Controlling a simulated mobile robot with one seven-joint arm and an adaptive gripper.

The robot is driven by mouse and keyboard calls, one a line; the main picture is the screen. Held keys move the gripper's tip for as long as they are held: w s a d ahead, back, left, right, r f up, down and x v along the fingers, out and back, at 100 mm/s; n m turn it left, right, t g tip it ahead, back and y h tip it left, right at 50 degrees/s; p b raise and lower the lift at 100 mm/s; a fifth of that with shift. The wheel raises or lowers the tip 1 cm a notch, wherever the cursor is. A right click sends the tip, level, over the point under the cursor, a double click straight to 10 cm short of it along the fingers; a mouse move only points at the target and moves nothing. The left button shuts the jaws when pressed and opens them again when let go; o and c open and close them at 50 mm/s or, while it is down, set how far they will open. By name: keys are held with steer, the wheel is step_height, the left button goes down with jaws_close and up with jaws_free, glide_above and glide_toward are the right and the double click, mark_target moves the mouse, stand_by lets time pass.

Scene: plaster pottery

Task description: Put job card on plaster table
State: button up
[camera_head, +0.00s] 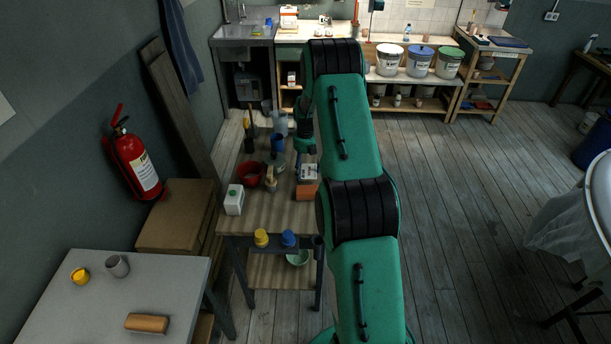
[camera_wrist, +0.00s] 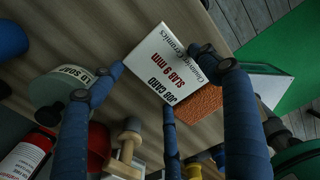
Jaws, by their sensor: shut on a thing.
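The white job card (camera_wrist: 160,62), with black and red print, lies between the blue-wrapped fingers of my gripper (camera_wrist: 165,68) in the wrist view. The gripper is shut on it. In the head view my arm hides much of the gripper (camera_head: 304,165), and the job card (camera_head: 309,172) shows small beside it, above the wooden work table (camera_head: 270,216). Whether the card still touches the table or block is unclear. The plaster table is probably the pale grey-topped table (camera_head: 60,312) at the lower left.
A terracotta block (camera_wrist: 203,103) is close by the card. A red bowl (camera_head: 250,174), a white box (camera_head: 234,200) and a roll-like tin (camera_wrist: 62,84) stand nearby. The grey table holds a yellow cup (camera_head: 80,276), a grey cup (camera_head: 118,266) and a tan block (camera_head: 147,323); its middle is clear.

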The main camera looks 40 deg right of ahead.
mark_target(306, 171)
steer(key=shift+f, duration=1.9)
steer(key=shift+f, duration=0.1)
steer(key=o, duration=0.9)
step_height(306, 171, up, 12)
steer(key=shift+r+p, duration=0.1)
steer(key=shift+p, duration=0.2)
steer(key=shift+r, duration=0.1)
